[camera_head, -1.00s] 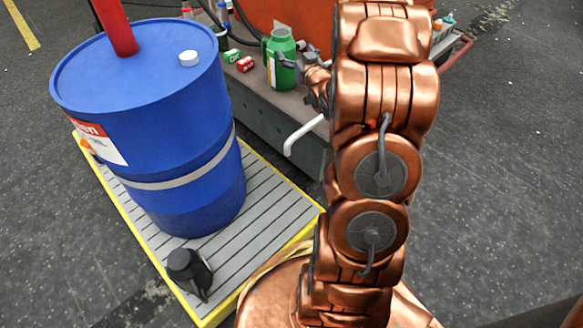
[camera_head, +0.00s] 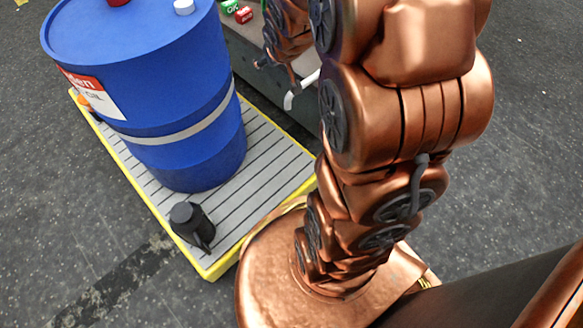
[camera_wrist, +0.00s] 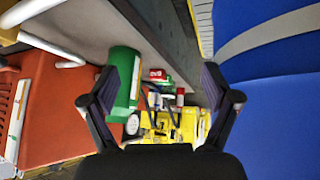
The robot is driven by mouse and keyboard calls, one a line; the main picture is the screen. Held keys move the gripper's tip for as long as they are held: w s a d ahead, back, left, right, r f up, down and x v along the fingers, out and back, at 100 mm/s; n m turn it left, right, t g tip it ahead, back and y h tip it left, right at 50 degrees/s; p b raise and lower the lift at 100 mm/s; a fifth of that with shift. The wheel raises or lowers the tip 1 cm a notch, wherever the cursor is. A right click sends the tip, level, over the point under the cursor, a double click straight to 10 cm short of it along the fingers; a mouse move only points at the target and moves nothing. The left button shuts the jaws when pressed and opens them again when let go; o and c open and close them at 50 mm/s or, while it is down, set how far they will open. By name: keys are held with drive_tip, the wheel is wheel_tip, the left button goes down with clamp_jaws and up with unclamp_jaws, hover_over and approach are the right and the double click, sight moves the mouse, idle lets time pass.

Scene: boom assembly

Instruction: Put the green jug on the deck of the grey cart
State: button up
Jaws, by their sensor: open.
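The green jug (camera_wrist: 124,82) shows in the wrist view, left of centre, with its lower part toward the red and yellow things. My gripper (camera_wrist: 158,72) is open and empty. Its left finger overlaps the jug's edge in the picture; I cannot tell whether they touch. The right finger is clear of the jug, in front of the blue drum.
A large blue drum (camera_head: 150,80) stands on a yellow-edged slatted platform (camera_head: 262,165), with a black jug (camera_head: 191,226) at its near corner. An orange machine (camera_wrist: 60,105) is left in the wrist view. Small red and green boxes (camera_head: 242,14) lie behind the drum.

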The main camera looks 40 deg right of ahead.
drive_tip(key=s+a+r+g+y, duration=0.1)
drive_tip(key=s+a+g, duration=0.2)
drive_tip(key=s+a, duration=0.3)
drive_tip(key=s+a+r+n+g+y, duration=0.1)
drive_tip(key=s+a+g, duration=0.3)
drive_tip(key=s, duration=1.1)
drive_tip(key=s+a+r+n+g, duration=0.1)
drive_tip(key=s+a+r+g, duration=0.1)
drive_tip(key=s+a, duration=0.6)
drive_tip(key=shift+s+g+y, duration=0.4)
drive_tip(key=shift+s+g, duration=0.3)
drive_tip(key=shift+s, duration=0.45)
drive_tip(key=shift+a, duration=0.1)
